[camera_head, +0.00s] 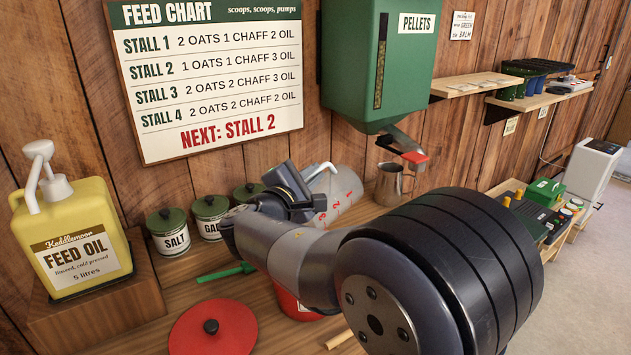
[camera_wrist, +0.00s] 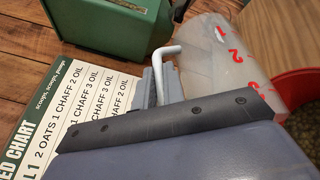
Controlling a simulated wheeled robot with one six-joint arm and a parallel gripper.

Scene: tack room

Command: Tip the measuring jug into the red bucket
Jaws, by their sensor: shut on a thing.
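The measuring jug (camera_head: 346,188) is see-through with red marks and is tilted over, partly hidden behind my gripper (camera_head: 292,190). In the wrist view my gripper (camera_wrist: 160,78) is shut on the pale handle (camera_wrist: 172,50) of the jug (camera_wrist: 212,58), whose red numbers 1, 2 and 3 show. The red bucket (camera_head: 290,303) stands on the bench below my arm, mostly hidden by it. A red curved edge, seemingly the bucket (camera_wrist: 294,84), shows at the right of the wrist view beside the jug. I cannot tell what the jug holds.
A red lid (camera_head: 213,335) and a green scoop (camera_head: 225,272) lie on the bench left of the bucket. Canisters (camera_head: 168,232), a feed oil bottle (camera_head: 70,240) and a metal pitcher (camera_head: 390,184) stand around. A green pellet dispenser (camera_head: 375,90) hangs above.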

